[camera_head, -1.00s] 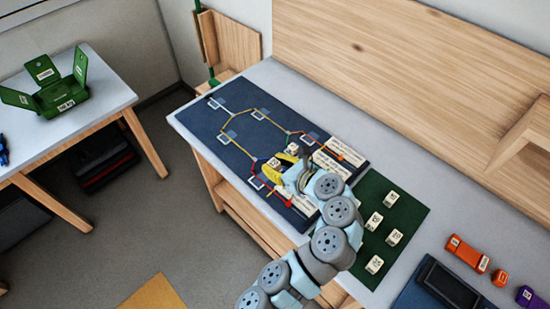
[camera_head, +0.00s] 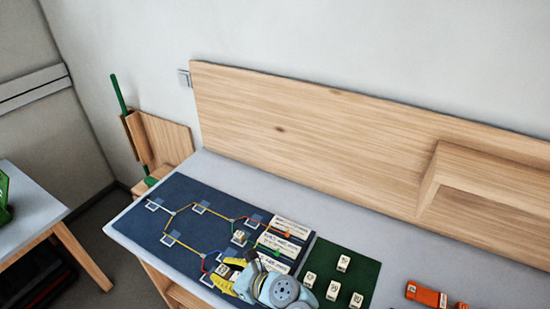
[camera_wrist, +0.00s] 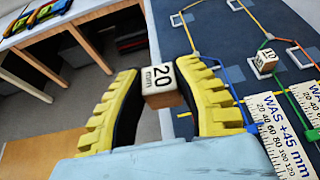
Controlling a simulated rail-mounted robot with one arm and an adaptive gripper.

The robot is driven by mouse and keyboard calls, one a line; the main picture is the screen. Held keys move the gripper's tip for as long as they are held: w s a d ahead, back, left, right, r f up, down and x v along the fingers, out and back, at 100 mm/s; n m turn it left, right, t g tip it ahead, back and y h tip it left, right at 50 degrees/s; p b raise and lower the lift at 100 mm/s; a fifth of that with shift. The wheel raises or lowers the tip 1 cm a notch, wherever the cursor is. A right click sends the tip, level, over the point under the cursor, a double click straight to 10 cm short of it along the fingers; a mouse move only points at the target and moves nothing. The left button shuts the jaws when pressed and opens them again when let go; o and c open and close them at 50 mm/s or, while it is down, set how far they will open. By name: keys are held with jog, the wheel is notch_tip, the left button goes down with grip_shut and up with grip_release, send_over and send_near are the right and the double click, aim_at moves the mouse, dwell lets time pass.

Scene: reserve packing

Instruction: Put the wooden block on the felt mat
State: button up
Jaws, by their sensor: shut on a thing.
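My gripper (camera_head: 226,276), with yellow ribbed fingers, is shut on a pale wooden block (camera_wrist: 161,82) marked "20 mm". In the wrist view the block sits between the fingertips; in the head view it is small and partly hidden by the fingers. The gripper is over the front part of a dark blue printed board (camera_head: 150,232). I cannot tell the block's exact height above it. A green mat, which looks like felt (camera_head: 366,269), lies to the right of the gripper and carries several similar blocks. Another block (camera_head: 239,237) stands on the blue board; it also shows in the wrist view (camera_wrist: 264,61).
White printed label strips (camera_head: 283,244) lie on the blue board, between the gripper and the green mat's far side. An orange toy vehicle (camera_head: 426,295) is right of the mat. A wooden panel (camera_head: 300,120) closes the table's back. A second table (camera_head: 35,215) stands at left.

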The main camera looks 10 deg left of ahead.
jog(key=w+d+f+m+t+h, duration=0.2)
jog(key=w+d+m+t+h, duration=0.3)
jog(key=w+d+m+t, duration=0.15)
jog(key=d+f+m+t+h, duration=0.1)
jog(key=d+f+m+h, duration=0.1)
jog(key=d+m+h, duration=0.75)
jog(key=s+d+r+n+y+p, duration=0.2)
jog(key=s+r+p, duration=0.7)
jog(key=p, duration=0.6)
jog(key=shift+s+d+r+n, duration=0.2)
jog(key=shift+s+r+n, duration=0.15)
jog(key=shift+r, duration=0.65)
jog(key=shift+w+d+t, duration=0.1)
jog(key=shift+d+t, duration=0.05)
jog(key=shift+t, duration=0.1)
